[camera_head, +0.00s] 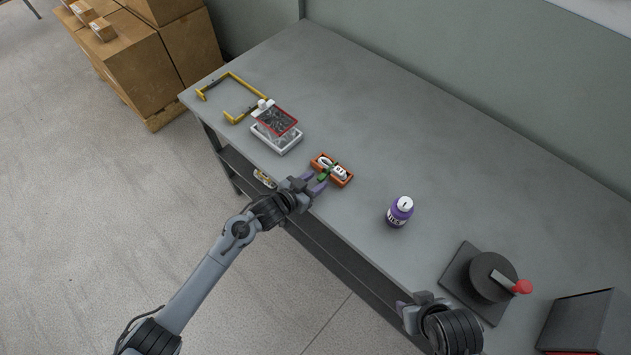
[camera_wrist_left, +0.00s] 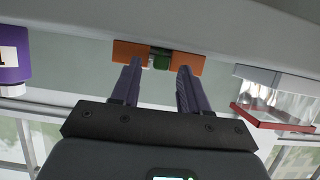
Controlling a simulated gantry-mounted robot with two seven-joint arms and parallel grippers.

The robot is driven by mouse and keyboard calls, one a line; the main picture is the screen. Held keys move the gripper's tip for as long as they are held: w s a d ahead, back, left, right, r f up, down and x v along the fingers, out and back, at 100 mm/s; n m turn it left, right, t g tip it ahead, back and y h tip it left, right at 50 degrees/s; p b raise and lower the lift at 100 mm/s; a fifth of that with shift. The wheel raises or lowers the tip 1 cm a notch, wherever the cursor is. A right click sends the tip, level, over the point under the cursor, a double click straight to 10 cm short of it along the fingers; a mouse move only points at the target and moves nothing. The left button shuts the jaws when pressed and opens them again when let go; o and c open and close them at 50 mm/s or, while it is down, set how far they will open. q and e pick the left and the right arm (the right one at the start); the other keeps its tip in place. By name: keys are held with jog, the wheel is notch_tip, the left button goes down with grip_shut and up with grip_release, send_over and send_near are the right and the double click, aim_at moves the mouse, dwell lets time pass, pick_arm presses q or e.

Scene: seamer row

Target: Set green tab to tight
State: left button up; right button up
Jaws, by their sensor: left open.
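An orange box (camera_head: 344,181) with white parts in it sits near the table's front edge in the head view. The green tab (camera_head: 324,175) is at its near side. In the left wrist view the tab (camera_wrist_left: 160,59) shows in the middle of the orange box (camera_wrist_left: 124,50). My left gripper (camera_head: 316,183) is open with nothing between its purple fingers, just in front of the tab. In the wrist view the fingers (camera_wrist_left: 158,76) point at the box, one on each side of the tab. My right gripper (camera_head: 409,308) is partly seen at the bottom right; its jaw opening is unclear.
A white tray with a red frame (camera_head: 277,122) and a yellow bracket (camera_head: 233,98) lie to the left. A purple jar (camera_head: 399,212) stands to the right. A black device with a red-knobbed lever (camera_head: 489,278) is further right. The table's back half is clear.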

pick_arm(q)
jog(key=shift+w+d+f, duration=0.15)
jog(key=shift+w+d, duration=0.1)
jog(key=shift+w, duration=0.05)
grip_shut()
dwell(0.3)
